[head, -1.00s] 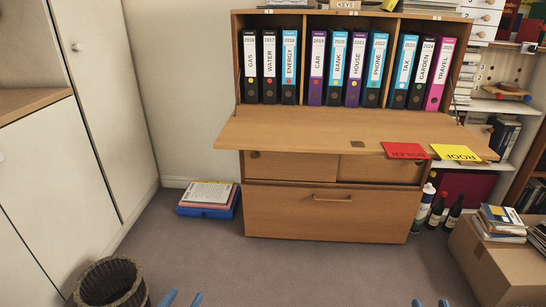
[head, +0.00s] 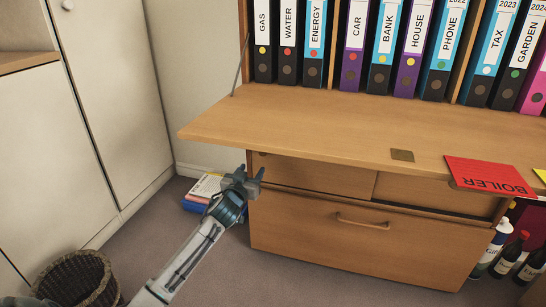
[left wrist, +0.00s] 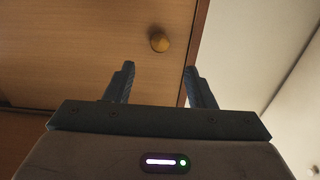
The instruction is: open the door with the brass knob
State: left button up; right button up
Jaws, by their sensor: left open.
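My left gripper (head: 252,174) is at the left end of this door, under the flap. Its fingers (left wrist: 159,68) are open and empty, with the knob just beyond the gap between their tips, apparently not touched. My right gripper is out of view.
The lowered desk flap (head: 300,115) overhangs the door. A red BOILER folder (head: 490,176) lies on its right. A drawer with a handle (head: 363,222) is below. A wicker basket (head: 78,280) stands at bottom left, and papers on a blue tray (head: 196,206) lie behind my arm.

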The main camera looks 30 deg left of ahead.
aim_at(262, 154)
pick_arm(q)
jog(key=b+x, duration=0.2)
jog(key=x, duration=0.8)
jog(key=shift+d, duration=0.1)
jog(key=shift+s, duration=0.1)
grip_shut()
